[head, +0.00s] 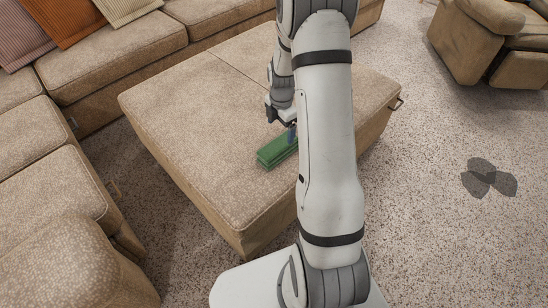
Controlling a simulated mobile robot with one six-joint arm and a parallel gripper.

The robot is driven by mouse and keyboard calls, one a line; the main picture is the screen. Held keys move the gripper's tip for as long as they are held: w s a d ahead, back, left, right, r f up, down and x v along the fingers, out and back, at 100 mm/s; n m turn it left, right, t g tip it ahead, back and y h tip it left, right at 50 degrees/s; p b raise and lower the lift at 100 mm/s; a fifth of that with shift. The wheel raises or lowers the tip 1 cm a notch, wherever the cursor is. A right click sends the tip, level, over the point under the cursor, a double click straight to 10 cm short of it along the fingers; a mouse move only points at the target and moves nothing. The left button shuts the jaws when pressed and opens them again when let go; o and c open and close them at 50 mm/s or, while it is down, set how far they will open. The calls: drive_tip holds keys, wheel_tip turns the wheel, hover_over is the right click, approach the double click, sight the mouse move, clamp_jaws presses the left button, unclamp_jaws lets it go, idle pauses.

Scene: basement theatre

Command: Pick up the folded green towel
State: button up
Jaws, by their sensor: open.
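The folded green towel (272,154) lies on top of the tan ottoman (190,120), near its front right part. My arm hides the towel's right end. My gripper (289,135) is open and points down at the towel's far side, close above it or touching it. I cannot tell whether the towel is between the fingers, as the fingertips are small and partly hidden.
A tan sectional sofa (122,50) with cushions (68,20) runs along the left and back. A tan armchair (477,40) stands at the upper right. Speckled carpet (430,200) is open on the right, with a dark flat patch (488,178) on it.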

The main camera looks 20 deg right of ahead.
sight(280, 145)
drive_tip(key=shift+n, duration=0.8)
drive_tip(key=f, duration=0.2)
drive_tip(key=f+b, duration=0.1)
drive_tip(key=f, duration=0.1)
drive_tip(key=d+f, duration=0.1)
drive_tip(key=f, duration=0.1)
drive_tip(key=shift+w+f, duration=0.2)
drive_tip(key=shift+w, duration=0.1)
drive_tip(key=f+b, duration=0.1)
drive_tip(key=f, duration=0.1)
drive_tip(key=f+b, duration=0.1)
drive_tip(key=f, duration=0.1)
drive_tip(key=f+b, duration=0.1)
drive_tip(key=shift+w+a+f, duration=0.1)
drive_tip(key=shift+a+f, duration=0.3)
drive_tip(key=shift+c, duration=0.2)
drive_tip(key=c, duration=1)
